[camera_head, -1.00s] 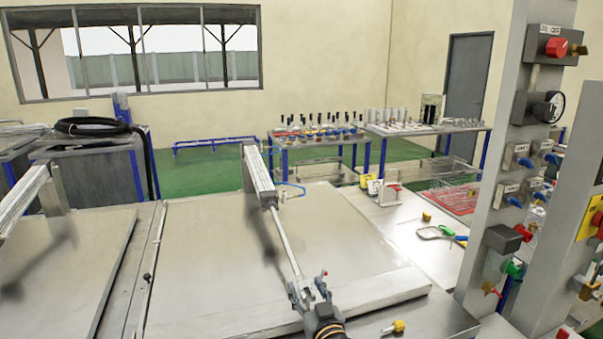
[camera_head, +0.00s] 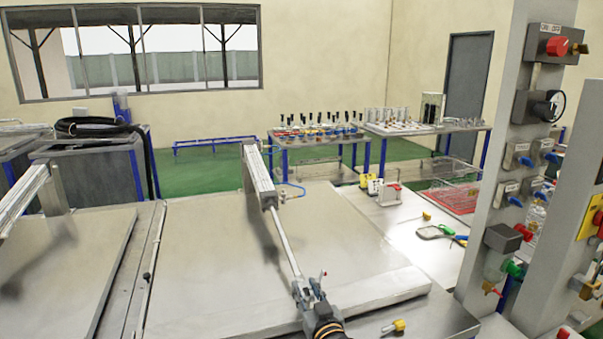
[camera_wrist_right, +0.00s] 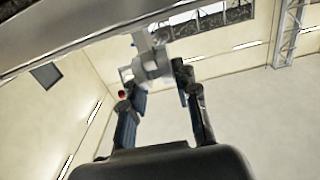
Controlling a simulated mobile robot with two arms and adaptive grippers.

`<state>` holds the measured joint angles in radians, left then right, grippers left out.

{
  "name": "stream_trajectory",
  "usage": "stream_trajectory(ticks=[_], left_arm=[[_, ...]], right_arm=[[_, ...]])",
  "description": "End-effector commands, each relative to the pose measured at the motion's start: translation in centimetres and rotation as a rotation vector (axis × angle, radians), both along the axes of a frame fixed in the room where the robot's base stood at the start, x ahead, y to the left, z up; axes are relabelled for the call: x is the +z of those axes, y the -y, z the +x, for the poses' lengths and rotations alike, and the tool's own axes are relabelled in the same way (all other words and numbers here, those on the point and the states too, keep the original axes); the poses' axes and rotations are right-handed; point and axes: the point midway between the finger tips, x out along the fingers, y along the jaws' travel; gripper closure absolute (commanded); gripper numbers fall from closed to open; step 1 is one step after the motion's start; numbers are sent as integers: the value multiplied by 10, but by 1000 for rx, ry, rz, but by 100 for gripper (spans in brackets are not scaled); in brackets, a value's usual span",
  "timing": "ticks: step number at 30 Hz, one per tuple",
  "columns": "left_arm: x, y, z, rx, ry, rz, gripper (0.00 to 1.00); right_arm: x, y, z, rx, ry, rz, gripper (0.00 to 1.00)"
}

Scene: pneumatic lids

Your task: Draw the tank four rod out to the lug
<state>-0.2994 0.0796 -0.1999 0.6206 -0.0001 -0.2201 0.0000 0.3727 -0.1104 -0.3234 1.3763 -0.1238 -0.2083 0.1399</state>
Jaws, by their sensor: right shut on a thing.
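The tank four rod (camera_head: 285,241) is a thin bright bar. It runs from the end of the grey cylinder (camera_head: 260,182) down to the lid's front edge. The lid (camera_head: 215,270) is a broad flat metal plate beneath it. My right gripper (camera_head: 311,292) is at the rod's near end, by the lid's front edge. In the right wrist view my gripper (camera_wrist_right: 163,92) has its fingers on either side of a metal rod-end fitting (camera_wrist_right: 152,60) and is shut on it. The lug is hard to make out behind the gripper. My left gripper is not in view.
A second lid (camera_head: 55,270) with its own cylinder (camera_head: 22,200) lies at left. A valve column (camera_head: 515,170) stands close at right. Small tools (camera_head: 437,232) lie on the bench right of the lid, and a yellow-capped piece (camera_head: 397,326) lies near the front.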

Motion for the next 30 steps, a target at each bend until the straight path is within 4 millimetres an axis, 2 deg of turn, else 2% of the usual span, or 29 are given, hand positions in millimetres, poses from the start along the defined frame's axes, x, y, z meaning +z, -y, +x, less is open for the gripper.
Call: stream_trajectory(ticks=[1, 2, 3, 6, 17, 30], left_arm=[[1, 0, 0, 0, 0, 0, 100], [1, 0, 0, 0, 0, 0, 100], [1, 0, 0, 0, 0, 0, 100], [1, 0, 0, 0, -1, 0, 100], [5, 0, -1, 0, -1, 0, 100], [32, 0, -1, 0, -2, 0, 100]], right_arm=[[11, 0, 2, 1, 22, 7, 100], [12, 0, 2, 1, 24, 8, 100], [13, 0, 2, 1, 25, 8, 64], [11, 0, 2, 0, 22, 7, 47], [8, 1, -3, 0, 13, 4, 47], [8, 12, -36, 0, 11, 4, 47]])
